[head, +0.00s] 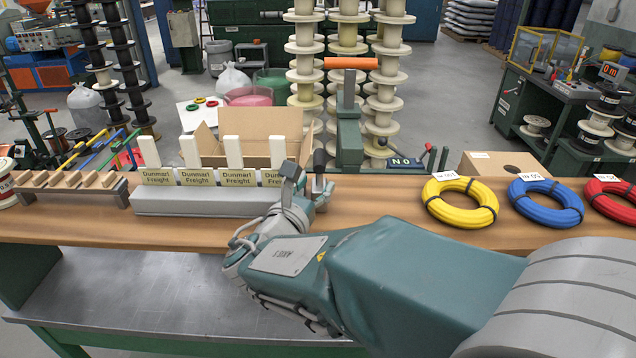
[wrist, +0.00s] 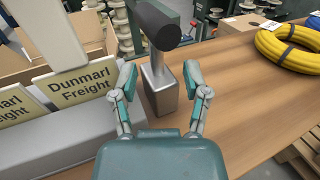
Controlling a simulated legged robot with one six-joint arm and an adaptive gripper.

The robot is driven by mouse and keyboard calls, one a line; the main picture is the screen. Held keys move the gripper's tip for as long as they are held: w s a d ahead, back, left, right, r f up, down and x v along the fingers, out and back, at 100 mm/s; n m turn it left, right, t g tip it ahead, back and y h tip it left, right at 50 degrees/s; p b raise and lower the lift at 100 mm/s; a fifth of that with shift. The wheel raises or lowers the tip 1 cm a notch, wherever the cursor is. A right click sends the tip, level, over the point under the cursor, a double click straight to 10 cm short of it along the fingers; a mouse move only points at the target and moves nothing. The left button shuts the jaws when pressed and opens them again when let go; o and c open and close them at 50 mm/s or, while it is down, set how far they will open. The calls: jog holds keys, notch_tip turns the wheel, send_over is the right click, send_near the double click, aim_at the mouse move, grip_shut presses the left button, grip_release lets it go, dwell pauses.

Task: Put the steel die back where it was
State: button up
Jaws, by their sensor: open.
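A steel block with a dark rounded handle on top, which looks like the steel die (wrist: 160,92), stands upright on the wooden bench in the wrist view. It is beside the right end of a grey holder (wrist: 70,150). My gripper (wrist: 160,82) is open, one finger to each side of the block, with visible gaps. In the head view my gripper (head: 306,190) is at the holder's right end, and the dark handle (head: 319,158) shows just beyond it. My gripper hides most of the block there.
The holder carries upright white pieces and "Dunmarl Freight" cards (head: 198,177). An orange-handled green press (head: 348,135) and an open cardboard box (head: 262,122) are behind. Yellow (head: 432,208), blue (head: 518,208) and red (head: 597,205) coils lie right. A low rack (head: 72,192) stands left.

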aim_at(317, 178)
jog(key=x, duration=0.2)
jog(key=shift+w+d, duration=0.15)
jog(key=shift+w, duration=0.55)
jog(key=shift+a, duration=0.3)
jog(key=shift+c, duration=1)
jog(key=c, duration=0.5)
grip_shut()
jog(key=shift+d, duration=0.25)
